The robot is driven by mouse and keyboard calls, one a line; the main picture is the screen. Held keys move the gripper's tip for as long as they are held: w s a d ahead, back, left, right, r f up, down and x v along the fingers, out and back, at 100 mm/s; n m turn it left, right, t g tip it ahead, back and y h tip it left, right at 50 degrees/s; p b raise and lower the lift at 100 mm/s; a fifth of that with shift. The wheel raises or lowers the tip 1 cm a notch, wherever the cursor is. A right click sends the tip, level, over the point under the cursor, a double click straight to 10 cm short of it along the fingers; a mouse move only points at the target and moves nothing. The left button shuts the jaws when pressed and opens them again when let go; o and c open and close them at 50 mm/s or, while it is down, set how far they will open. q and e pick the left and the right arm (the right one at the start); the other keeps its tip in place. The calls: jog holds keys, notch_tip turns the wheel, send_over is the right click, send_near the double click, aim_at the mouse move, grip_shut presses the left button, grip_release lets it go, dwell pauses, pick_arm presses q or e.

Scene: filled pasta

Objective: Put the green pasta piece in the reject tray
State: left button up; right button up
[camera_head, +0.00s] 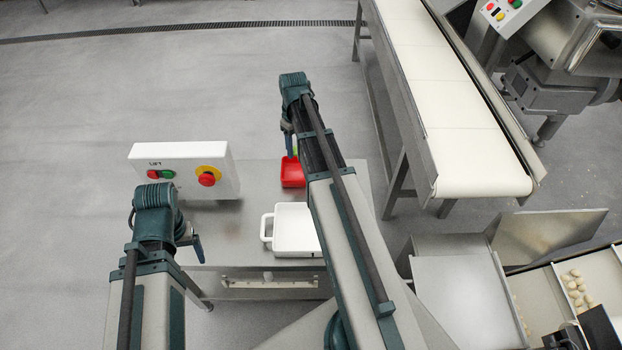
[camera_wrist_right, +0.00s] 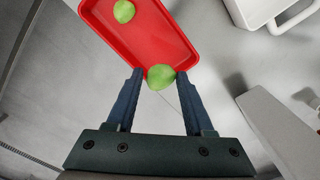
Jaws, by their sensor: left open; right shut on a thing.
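The red tray (camera_head: 292,174) stands on the metal table, partly hidden by my right arm in the head view. In the right wrist view the red tray (camera_wrist_right: 150,38) has one green pasta piece (camera_wrist_right: 124,11) lying in it. My right gripper (camera_wrist_right: 160,76) is shut on another green pasta piece (camera_wrist_right: 161,78), which overlaps the tray's near edge in that view. I cannot tell its height above the tray. My left gripper (camera_head: 198,248) is open and empty, low at the left over the table's edge, away from the tray.
A white handled tray (camera_head: 296,232) stands in front of the red tray. A control box (camera_head: 184,169) with red and green buttons stands at the table's left. A white conveyor (camera_head: 460,110) is at the right. Pale pasta pieces (camera_head: 576,287) lie in a channel at the far right.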

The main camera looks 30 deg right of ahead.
jog(key=b, duration=0.6)
send_over(298, 174)
jog(key=shift+f, duration=3.15)
notch_tip(298, 174, down, 4)
jog(key=b, duration=0.4)
jog(key=shift+r, duration=0.2)
jog(key=shift+f, duration=0.2)
jog(key=o, duration=1.3)
jog(key=shift+r, duration=0.1)
notch_tip(298, 174, up, 12)
jog(key=p, duration=1.2)
jog(key=shift+r, duration=0.1)
